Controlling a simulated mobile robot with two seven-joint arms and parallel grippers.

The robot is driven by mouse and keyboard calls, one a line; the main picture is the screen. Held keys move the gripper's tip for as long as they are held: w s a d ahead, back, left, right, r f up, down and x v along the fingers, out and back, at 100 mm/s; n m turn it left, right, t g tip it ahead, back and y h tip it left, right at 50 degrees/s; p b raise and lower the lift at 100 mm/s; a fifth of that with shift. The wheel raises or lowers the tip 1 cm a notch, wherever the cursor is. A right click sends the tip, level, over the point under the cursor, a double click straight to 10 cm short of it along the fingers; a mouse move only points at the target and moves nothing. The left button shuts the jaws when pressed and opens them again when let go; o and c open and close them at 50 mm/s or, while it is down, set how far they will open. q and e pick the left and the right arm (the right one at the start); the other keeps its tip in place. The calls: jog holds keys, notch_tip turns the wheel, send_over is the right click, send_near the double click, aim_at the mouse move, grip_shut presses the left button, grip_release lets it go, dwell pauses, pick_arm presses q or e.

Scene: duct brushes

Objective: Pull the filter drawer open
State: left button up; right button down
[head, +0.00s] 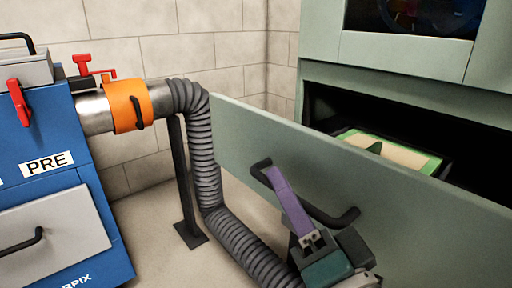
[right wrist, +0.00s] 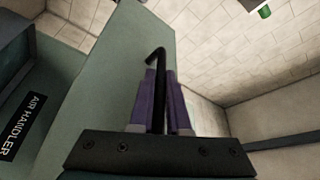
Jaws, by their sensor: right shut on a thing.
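The filter drawer (head: 240,140) has a wide grey-green front with a black bar handle (head: 335,220). It stands out from the cabinet, with a dark gap behind its front. A filter (head: 400,152) with a green frame and tan face shows inside. My right gripper (head: 272,172), with purple fingers, is shut on the left end of the handle. In the right wrist view the two fingers (right wrist: 160,90) sit on either side of the black handle (right wrist: 157,58), against the drawer front (right wrist: 100,85). My left gripper is not in view.
The grey-green cabinet (head: 400,85) rises behind the drawer; a label reading AIR HANDLER (right wrist: 22,125) shows in the right wrist view. A ribbed grey hose (head: 205,160) and a dark stand (head: 188,190) are left of the drawer. A blue unit (head: 50,130) marked PRE stands far left.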

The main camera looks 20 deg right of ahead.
jog(key=shift+s+a+r, duration=0.1)
jog(key=shift+s+a, duration=0.25)
jog(key=shift+a, duration=0.45)
jog(key=shift+s+a+f, duration=0.1)
jog(key=shift+s+a, duration=0.2)
jog(key=shift+a, duration=0.55)
jog(key=shift+s+a+r, duration=0.1)
jog(key=shift+s+a, duration=0.25)
jog(key=shift+a, duration=0.45)
jog(key=c, duration=0.9)
grip_release()
jog(key=shift+s, duration=0.15)
jog(key=p+v, duration=0.1)
jog(key=v, duration=0.8)
jog(key=shift+s+p, duration=0.35)
